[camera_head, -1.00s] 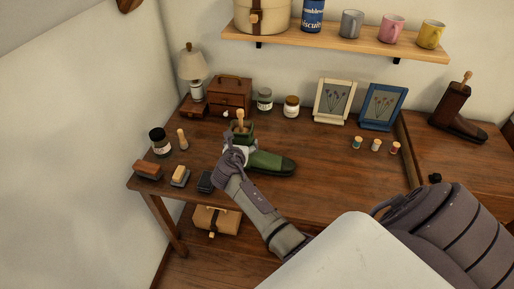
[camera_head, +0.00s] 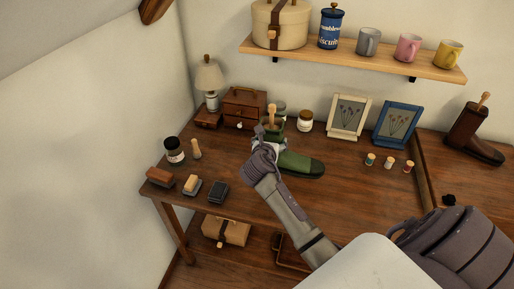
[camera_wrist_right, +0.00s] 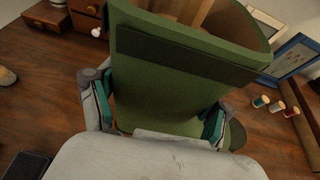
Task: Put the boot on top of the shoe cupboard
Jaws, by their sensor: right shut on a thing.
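A green ankle boot (camera_head: 299,163) with a wooden shoe tree in its top is over the brown desk (camera_head: 322,210), upright, toe to the right. My right gripper (camera_head: 268,148) is shut on its shaft. In the right wrist view the fingers of the right gripper (camera_wrist_right: 160,112) are on both sides of the green boot's shaft (camera_wrist_right: 175,75). The boot seems to be a little above the desk. A brown boot (camera_head: 468,132) with a shoe tree stands on the wooden top (camera_head: 450,175) at the right. I cannot tell which furniture is the shoe cupboard. My left gripper is not in view.
Behind the boot are a small drawer chest (camera_head: 243,105), jars (camera_head: 305,120) and two picture frames (camera_head: 348,117). Brushes (camera_head: 192,186) lie at the front left. A shelf (camera_head: 350,60) with mugs hangs above.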

